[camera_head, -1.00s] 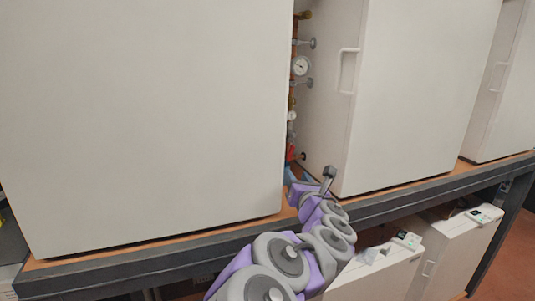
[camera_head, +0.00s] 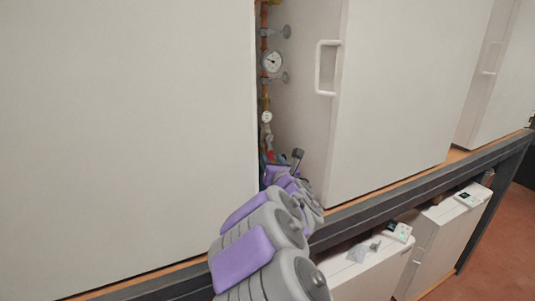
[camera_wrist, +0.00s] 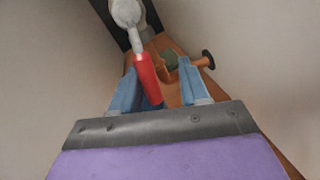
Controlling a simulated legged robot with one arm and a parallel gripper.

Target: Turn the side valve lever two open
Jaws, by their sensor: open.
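A lever with a red handle (camera_wrist: 147,80) and a grey metal upper part (camera_wrist: 127,14) shows in the wrist view. My gripper (camera_wrist: 160,74) has two blue fingers, spread apart, one on each side of the red handle. The handle sits nearer the left finger; I cannot tell whether it touches. In the head view my arm reaches into the narrow gap between two white cabinets, and the fingers are mostly hidden by my wrist and the left cabinet. A small bit of red shows above my wrist there, too small to identify.
White cabinet walls stand close on both sides: the left cabinet (camera_head: 130,130) and the right cabinet (camera_head: 390,110), with a handle. Pipework with a round gauge (camera_head: 272,61) runs up the gap. A dark round knob (camera_wrist: 207,59) stands right of the fingers. A dark bench edge (camera_head: 390,204) runs below.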

